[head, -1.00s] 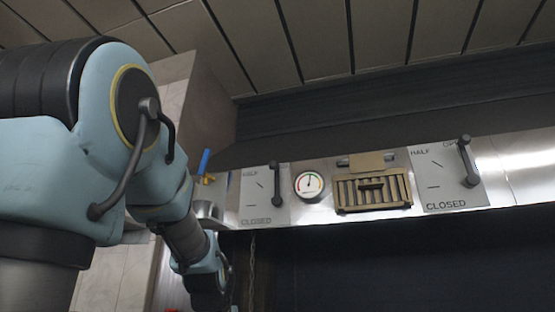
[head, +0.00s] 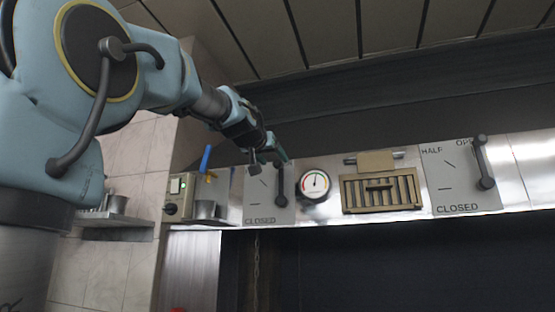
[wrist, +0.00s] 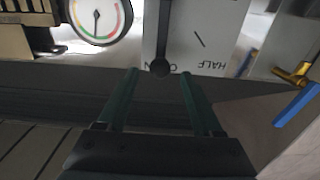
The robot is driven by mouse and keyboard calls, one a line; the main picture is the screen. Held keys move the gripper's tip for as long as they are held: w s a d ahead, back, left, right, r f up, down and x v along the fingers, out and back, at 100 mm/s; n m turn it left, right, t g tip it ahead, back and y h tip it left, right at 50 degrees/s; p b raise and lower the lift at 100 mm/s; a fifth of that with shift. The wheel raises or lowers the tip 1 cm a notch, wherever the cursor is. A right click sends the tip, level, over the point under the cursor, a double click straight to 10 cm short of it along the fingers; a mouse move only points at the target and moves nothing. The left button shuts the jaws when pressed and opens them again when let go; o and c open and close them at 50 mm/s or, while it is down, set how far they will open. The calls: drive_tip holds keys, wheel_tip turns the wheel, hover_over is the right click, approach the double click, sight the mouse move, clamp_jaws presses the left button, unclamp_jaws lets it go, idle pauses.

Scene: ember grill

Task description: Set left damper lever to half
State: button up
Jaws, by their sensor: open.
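The left damper lever (head: 280,186) is a dark bar on a pale plate (head: 256,204) marked HALF and CLOSED. It stands nearly upright. In the wrist view, which is upside down, the lever's round knob (wrist: 160,68) sits at the OPEN lettering, with the HALF mark to its right. My gripper (head: 279,156) is at the lever's upper end in the head view and partly hides it. In the wrist view my gripper (wrist: 159,74) has its two green fingers apart, with the knob between or just past the tips. I cannot tell whether they touch.
A round gauge (head: 314,184) and a brass vent (head: 382,190) are right of the plate. The right damper lever (head: 482,163) stands upright farther right. A blue-handled tap (head: 206,159) and a switch box (head: 179,196) are close on the left. A dark hood overhangs above.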

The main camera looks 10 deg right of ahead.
sight(276, 163)
drive_tip(key=p+x, duration=0.1)
drive_tip(key=x, duration=0.4)
clamp_jaws()
idle(0.5)
idle(0.9)
